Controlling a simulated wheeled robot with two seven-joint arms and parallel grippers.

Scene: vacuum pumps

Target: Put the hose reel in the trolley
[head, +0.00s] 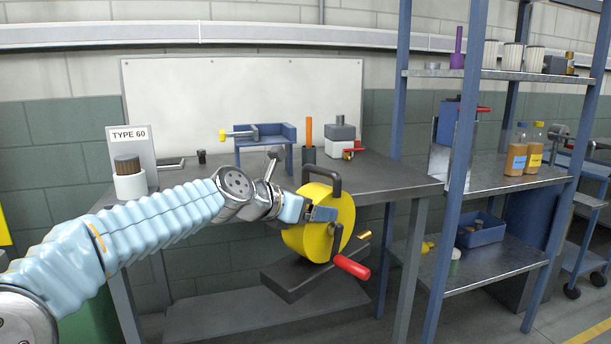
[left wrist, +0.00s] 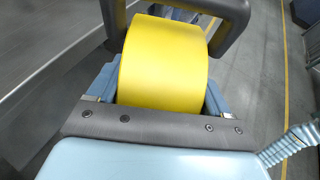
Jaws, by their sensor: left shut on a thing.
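The hose reel (head: 306,236) is a yellow drum with a dark handle, a dark base and a red crank grip. It hangs in front of the workbench, off the floor. My left gripper (head: 322,212) is shut on the hose reel. In the left wrist view the yellow drum (left wrist: 162,65) sits between the fingers of my left gripper (left wrist: 160,90). A blue-grey trolley (head: 585,205) with dark wheels stands at the far right, partly cut off by the frame edge. My right gripper is not in view.
A workbench (head: 385,178) with a blue vise, a grey-white box and a TYPE 60 sign stands behind the reel. A blue-framed shelf (head: 500,182) with bottles and a blue bin stands between the reel and the trolley. Open floor shows at the lower right.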

